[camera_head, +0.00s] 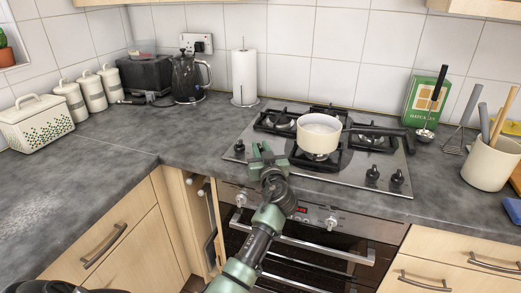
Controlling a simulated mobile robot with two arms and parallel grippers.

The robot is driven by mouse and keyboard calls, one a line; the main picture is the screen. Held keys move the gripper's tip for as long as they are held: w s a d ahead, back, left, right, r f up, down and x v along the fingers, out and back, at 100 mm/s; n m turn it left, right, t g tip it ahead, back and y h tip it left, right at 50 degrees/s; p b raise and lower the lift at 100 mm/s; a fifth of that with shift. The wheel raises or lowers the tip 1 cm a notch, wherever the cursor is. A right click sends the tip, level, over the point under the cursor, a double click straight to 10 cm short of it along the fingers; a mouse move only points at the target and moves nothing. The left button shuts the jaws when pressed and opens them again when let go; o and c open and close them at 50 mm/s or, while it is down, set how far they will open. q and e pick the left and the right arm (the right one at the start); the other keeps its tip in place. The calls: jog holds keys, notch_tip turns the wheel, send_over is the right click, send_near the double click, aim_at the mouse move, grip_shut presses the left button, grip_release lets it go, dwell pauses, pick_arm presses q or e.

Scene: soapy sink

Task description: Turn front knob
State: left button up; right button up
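A steel gas hob (345,187) is set in the grey worktop. Two black knobs stand at its front right, one at left (372,175) and one at right (397,178). Another black knob (239,147) sits at the hob's left end. I cannot tell which is the front knob. My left gripper (262,149) is over the hob's front left edge, its green fingers slightly apart and nothing seen between them. It is close to the left-end knob and well left of the front-right pair. It hides part of the hob edge. My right gripper is not in view.
A cream pan (318,132) stands on a burner, its dark handle pointing right. The oven (300,262) below has a handle and silver knobs (331,223). A utensil pot (490,162) stands right; a kettle (187,79) and paper roll (244,77) stand behind.

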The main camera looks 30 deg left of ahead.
pick_arm(q)
jog(key=shift+o, duration=0.6)
